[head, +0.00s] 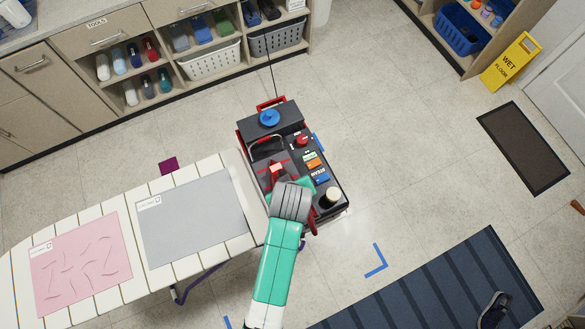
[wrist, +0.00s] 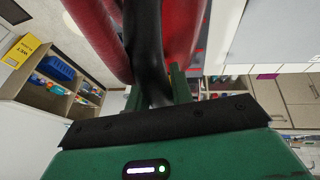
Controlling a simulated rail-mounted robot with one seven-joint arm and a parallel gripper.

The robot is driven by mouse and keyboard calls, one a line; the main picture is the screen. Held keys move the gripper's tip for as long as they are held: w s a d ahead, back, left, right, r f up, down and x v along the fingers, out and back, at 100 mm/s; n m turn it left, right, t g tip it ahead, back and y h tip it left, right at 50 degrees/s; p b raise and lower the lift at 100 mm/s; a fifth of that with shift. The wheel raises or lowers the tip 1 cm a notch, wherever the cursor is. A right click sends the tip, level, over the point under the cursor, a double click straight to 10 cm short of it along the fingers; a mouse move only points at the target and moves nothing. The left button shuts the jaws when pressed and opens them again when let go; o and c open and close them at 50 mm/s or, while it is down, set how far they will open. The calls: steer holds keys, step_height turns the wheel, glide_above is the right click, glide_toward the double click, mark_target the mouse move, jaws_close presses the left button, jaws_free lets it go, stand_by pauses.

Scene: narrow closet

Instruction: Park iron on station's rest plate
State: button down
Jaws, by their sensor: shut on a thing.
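My gripper (head: 302,187) is over the front half of the dark station (head: 285,118) at the end of the ironing board. In the wrist view my gripper (wrist: 156,88) is shut on the black handle of the iron (wrist: 98,35), with a green finger on each side and the iron's red body beyond. In the head view a red part of the iron (head: 277,171) shows beside my wrist; the rest is hidden. The dark rest plate (head: 268,161) with red lines is partly covered. I cannot tell whether the iron touches it.
The station carries a blue knob (head: 269,118), coloured buttons (head: 311,160) and a pale round cap (head: 333,194). The ironing board (head: 253,184) holds a grey cloth (head: 195,218) and a pink cloth (head: 80,264). Clear floor lies right of the station.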

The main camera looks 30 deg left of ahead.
steer(key=shift+w+f, duration=0.1)
steer(key=c, duration=1.6)
jaws_free()
steer(key=shift+f, duration=0.25)
steer(key=shift+c, duration=0.2)
steer(key=o, duration=0.4)
steer(key=v, duration=1.2)
steer(key=shift+r, duration=0.2)
